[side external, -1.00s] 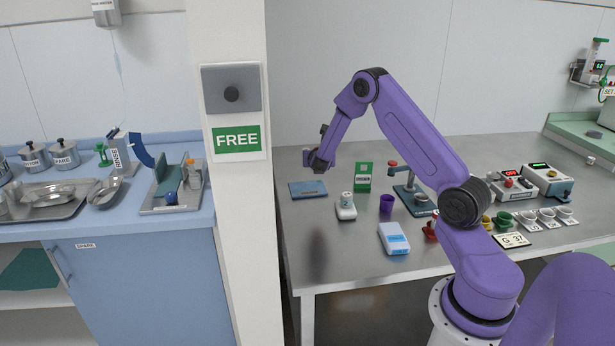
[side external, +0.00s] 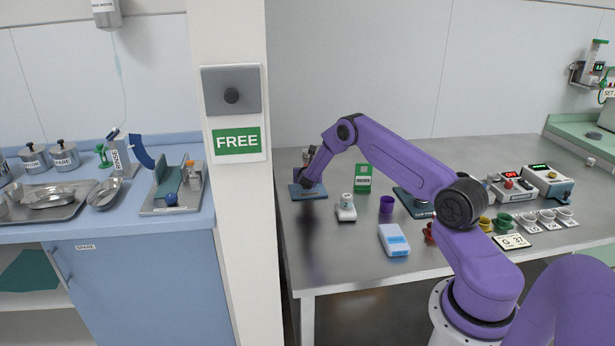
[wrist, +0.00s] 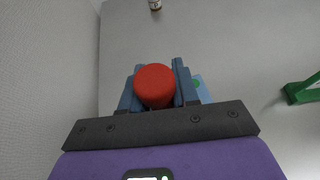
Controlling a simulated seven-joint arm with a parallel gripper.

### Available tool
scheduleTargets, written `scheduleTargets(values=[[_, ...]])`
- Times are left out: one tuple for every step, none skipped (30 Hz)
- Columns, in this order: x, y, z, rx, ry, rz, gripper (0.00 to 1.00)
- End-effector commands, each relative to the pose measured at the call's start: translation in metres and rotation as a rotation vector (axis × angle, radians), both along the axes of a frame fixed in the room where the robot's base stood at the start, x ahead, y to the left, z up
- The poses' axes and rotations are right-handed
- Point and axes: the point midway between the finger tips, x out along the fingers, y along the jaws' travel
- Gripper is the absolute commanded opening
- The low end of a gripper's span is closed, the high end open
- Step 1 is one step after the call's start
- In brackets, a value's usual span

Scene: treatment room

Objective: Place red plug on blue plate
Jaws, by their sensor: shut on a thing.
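The red plug (wrist: 154,86) shows in the wrist view as a round red top between the two blue fingers of my gripper (wrist: 157,82), which is shut on it. In the side external view my gripper (side external: 307,182) is low, pointing down at the blue plate (side external: 319,191), a flat blue rectangle near the table's far left corner. The plug cannot be made out there. A light blue strip of the plate (wrist: 204,88) shows beside the right finger in the wrist view. Whether the plug touches the plate is hidden.
A green sign (side external: 362,180), a white bottle-like item (side external: 345,208), a purple cup (side external: 386,204) and a white-blue pack (side external: 393,240) stand right of the plate. A white pillar (side external: 240,250) rises to its left. The table's front left is clear.

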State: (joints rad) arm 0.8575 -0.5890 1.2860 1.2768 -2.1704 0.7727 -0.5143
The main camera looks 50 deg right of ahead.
Motion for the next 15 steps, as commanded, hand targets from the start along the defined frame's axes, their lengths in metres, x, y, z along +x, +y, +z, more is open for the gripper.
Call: scheduleTargets(values=[[-0.0002, -0.0001, -0.0058, 0.000, 0.000, 0.000, 0.02], [-0.0001, -0.0001, -0.0078, 0.001, -0.001, 0.000, 0.02], [-0.0002, 0.0000, -0.0099, 0.001, -0.001, 0.000, 0.02], [-0.0003, -0.0001, -0.0107, 0.000, -0.001, 0.000, 0.02], [-0.0003, 0.0000, -0.0110, 0.000, -0.002, -0.001, 0.02], [-0.0002, 0.0000, -0.0109, 0.000, -0.002, -0.001, 0.02], [-0.0001, -0.0001, -0.0107, 0.000, -0.002, -0.001, 0.02], [-0.0001, 0.0000, -0.0106, 0.000, -0.002, -0.001, 0.02], [-0.0001, 0.0000, -0.0106, 0.000, -0.002, -0.001, 0.02], [-0.0001, 0.0000, -0.0106, 0.000, -0.002, -0.001, 0.02], [-0.0001, 0.0000, -0.0106, 0.000, -0.002, -0.001, 0.02], [-0.0002, 0.0000, -0.0110, 0.000, -0.002, -0.001, 0.02], [-0.0002, 0.0001, -0.0116, 0.000, -0.002, -0.001, 0.02], [-0.0002, 0.0001, -0.0125, 0.000, -0.002, -0.001, 0.02], [-0.0002, 0.0001, -0.0135, 0.000, -0.002, -0.001, 0.02]])
